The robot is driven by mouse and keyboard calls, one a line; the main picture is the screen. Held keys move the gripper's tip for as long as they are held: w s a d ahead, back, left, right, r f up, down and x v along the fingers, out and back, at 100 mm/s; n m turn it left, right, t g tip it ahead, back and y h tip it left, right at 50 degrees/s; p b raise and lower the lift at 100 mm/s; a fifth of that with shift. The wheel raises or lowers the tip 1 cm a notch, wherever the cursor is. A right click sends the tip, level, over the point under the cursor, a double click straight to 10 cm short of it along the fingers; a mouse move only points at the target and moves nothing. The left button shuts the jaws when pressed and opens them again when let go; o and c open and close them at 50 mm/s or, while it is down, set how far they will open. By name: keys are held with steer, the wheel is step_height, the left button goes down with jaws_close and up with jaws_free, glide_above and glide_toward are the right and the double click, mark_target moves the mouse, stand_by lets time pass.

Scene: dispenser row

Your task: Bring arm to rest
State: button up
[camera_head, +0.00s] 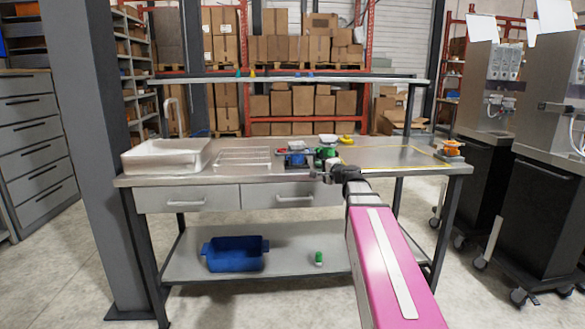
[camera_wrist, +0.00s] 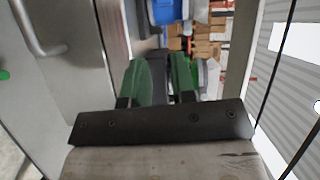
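My gripper (camera_wrist: 161,75) shows its two green fingers in the wrist view, standing apart with a narrow gap. I see nothing held between them. In the head view, my arm (camera_head: 385,255), with its pink cover, reaches up from the bottom right. Its dark wrist (camera_head: 345,174) is at the front edge of the metal workbench (camera_head: 405,155), right of the middle. The gripper end is small there and overlaps green and blue items behind it. In the wrist view, a drawer handle (camera_wrist: 40,35) is at the upper left and a blue object (camera_wrist: 163,12) is at the top.
A white tub (camera_head: 165,156) and a clear tray (camera_head: 243,160) are on the bench's left. An orange item (camera_head: 451,148) is at its right end. The lower shelf holds a blue bin (camera_head: 235,254) and a small green-topped item (camera_head: 319,258). Wheeled dispensers (camera_head: 540,160) stand at right.

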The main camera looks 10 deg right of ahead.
steer(key=s+a+f+n+g, duration=0.2)
steer(key=s+f, duration=0.1)
steer(key=f, duration=0.4)
steer(key=s+a+f+n+g, duration=0.2)
steer(key=s+a+f+g, duration=0.1)
steer(key=f, duration=0.3)
steer(key=s+d+f+n+g+h, duration=0.2)
steer(key=s+f+n+g+h, duration=0.5)
steer(key=s+f, duration=1.4)
step_height(320, 180, down, 3)
steer(key=g, duration=0.3)
steer(key=shift+n+h, duration=0.4)
